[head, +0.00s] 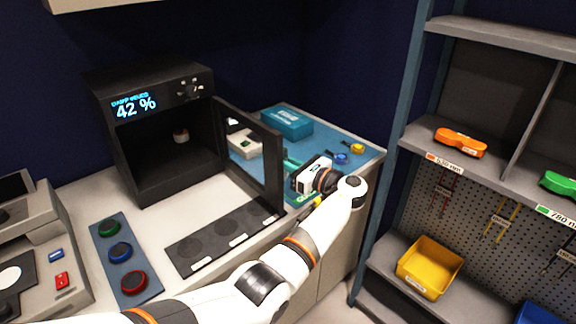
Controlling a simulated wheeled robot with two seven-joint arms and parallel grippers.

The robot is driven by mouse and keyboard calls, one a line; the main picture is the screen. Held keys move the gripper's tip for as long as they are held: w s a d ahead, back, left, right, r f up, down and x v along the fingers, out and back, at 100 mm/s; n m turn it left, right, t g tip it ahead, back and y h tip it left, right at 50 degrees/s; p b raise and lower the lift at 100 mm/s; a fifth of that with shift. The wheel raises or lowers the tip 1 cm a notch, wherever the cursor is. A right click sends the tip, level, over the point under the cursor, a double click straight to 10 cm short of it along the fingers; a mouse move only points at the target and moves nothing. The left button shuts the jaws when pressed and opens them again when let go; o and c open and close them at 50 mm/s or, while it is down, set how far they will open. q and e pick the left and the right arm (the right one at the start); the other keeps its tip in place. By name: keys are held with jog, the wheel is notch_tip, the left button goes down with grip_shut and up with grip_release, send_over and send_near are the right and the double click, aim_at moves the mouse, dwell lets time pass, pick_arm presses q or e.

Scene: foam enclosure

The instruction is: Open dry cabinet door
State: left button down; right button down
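The dry cabinet (150,82) is a black box at the left of the counter, with a lit display reading 42 %. Its door (272,158), a dark frame with a clear pane, stands swung wide open towards the front right. My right gripper is out of view.
A black strip with round recesses (190,248) lies in front of the cabinet. Red, blue and green round pieces (120,252) sit on a plate at left. A teal box (286,121) stands on the blue mat (365,151). Shelving (393,200) with a yellow bin (430,266) is at right.

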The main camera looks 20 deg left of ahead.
pick_arm(q)
jog(key=shift+w+f+g, duration=0.1)
jog(key=shift+w+g, duration=0.2)
jog(key=shift+w, duration=0.05)
jog(key=c, duration=1.8)
grip_release()
jog(key=shift+c, duration=0.2)
jog(key=shift+a, duration=0.1)
jog(key=s+d+b, duration=0.2)
jog(key=d+b, duration=0.1)
jog(key=d, duration=0.8)
jog(key=shift+s+d, duration=0.2)
jog(key=shift+d, duration=0.2)
